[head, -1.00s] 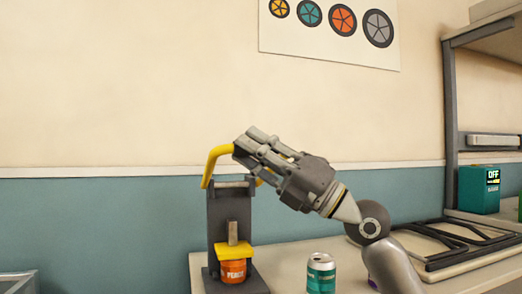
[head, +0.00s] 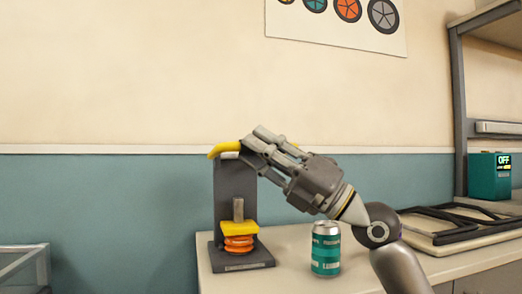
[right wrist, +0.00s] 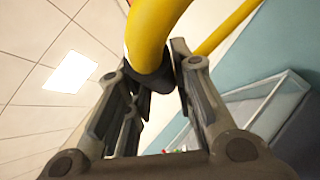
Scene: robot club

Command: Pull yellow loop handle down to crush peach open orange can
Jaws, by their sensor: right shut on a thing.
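The yellow loop handle (head: 224,149) is at the top of a dark grey can crusher (head: 228,183) and lies nearly level. My right gripper (head: 250,144) is shut on the handle, and the yellow bar also shows between the fingers in the right wrist view (right wrist: 150,40). The yellow press plate (head: 239,228) sits on the orange can (head: 238,244), which is squashed into a short stack of folds on the crusher's base. The can's label cannot be read. My left gripper is not in view.
A teal can (head: 326,249) stands upright on the table (head: 296,262), right of the crusher and below my right arm. A dark frame (head: 470,224) lies at the right. A teal box marked OFF (head: 489,176) stands behind it. A clear-sided bin (head: 24,268) is at lower left.

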